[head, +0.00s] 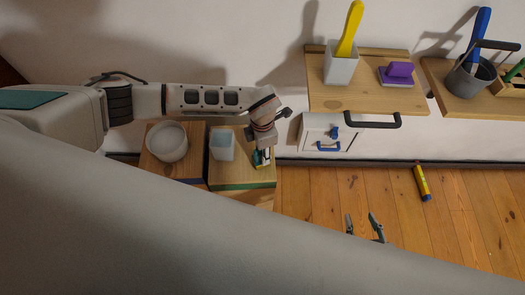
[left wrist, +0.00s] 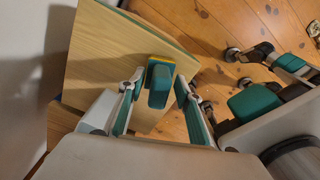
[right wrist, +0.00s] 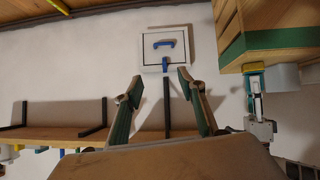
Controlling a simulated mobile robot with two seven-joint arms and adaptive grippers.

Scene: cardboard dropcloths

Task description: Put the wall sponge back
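A teal block with a yellow base, which looks like the sponge (left wrist: 158,86), is on the light wooden top of a green-edged box (head: 245,178). My left gripper (head: 263,152) is over it at the box's right edge. In the left wrist view its fingers stand apart on either side of the teal block, with gaps visible. The arm partly hides the block in the head view. A purple block (head: 399,71), also sponge-like, lies on the wooden wall shelf (head: 360,97). My right gripper (right wrist: 160,85) is open and empty, low in front of the wall.
A white bowl (head: 167,141) stands on the left box, and a pale cup (head: 222,145) on the green-edged box. The shelf holds a white pot (head: 341,68) with a yellow brush. A white wall panel (head: 327,133) has blue handles. A yellow-blue stick (head: 422,182) lies on the open floor.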

